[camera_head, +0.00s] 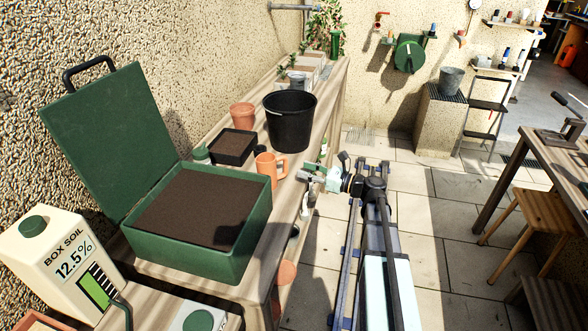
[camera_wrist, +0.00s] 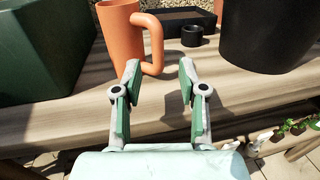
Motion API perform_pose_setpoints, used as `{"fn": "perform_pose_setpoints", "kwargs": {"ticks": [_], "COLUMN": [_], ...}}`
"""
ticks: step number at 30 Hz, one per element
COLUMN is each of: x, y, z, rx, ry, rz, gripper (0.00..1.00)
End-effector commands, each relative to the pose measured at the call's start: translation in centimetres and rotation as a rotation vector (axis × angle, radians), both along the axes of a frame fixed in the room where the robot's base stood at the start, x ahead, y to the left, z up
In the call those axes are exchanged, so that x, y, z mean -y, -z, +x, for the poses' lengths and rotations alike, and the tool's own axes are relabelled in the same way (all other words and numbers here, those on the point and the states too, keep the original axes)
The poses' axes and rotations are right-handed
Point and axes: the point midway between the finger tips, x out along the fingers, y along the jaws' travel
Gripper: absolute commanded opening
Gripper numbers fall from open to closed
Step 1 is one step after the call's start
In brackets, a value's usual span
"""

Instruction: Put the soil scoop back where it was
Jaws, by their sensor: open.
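An orange mug-like cup with a side handle (camera_head: 266,166) stands upright on the wooden bench; it may be the soil scoop, and no other scoop shows. It also shows in the wrist view (camera_wrist: 122,38), its handle to the right. My gripper (camera_head: 310,178) is at the bench's front edge, right of the cup. In the wrist view my gripper (camera_wrist: 160,72) is open and empty, with the handle just beyond the left fingertip. A green box (camera_head: 197,257) full of dark soil stands left of the cup, its hinged lid (camera_head: 110,140) tilted open.
A large black bucket (camera_head: 290,125) stands behind the cup, with a black soil tray (camera_head: 233,147) and a small dark pot (camera_wrist: 192,36) nearby. A terracotta pot (camera_head: 243,115) is farther back. A soil carton (camera_head: 52,262) is at lower left. A bare strip of bench (camera_wrist: 60,125) lies in front.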

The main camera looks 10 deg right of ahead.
Motion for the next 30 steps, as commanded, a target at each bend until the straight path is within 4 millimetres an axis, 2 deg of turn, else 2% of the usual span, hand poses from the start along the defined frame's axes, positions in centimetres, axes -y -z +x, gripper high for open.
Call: {"fn": "perform_pose_setpoints", "kwargs": {"ticks": [3, 9, 24, 27, 30], "x": [1.6, 3.0, 3.2, 3.2, 3.1], "y": [0.1, 0.1, 0.1, 0.9, 3.0], "z": [-1.4, -2.5, -2.7, -2.6, -2.4], "rx": [-0.001, 0.000, 0.000, 0.002, 0.011], "ry": [0.002, 0.000, 0.000, 0.002, 0.005], "rz": [-0.001, -0.001, -0.001, -0.018, -0.066], "gripper": [0.41, 0.41, 0.41, 0.41, 0.41]}}
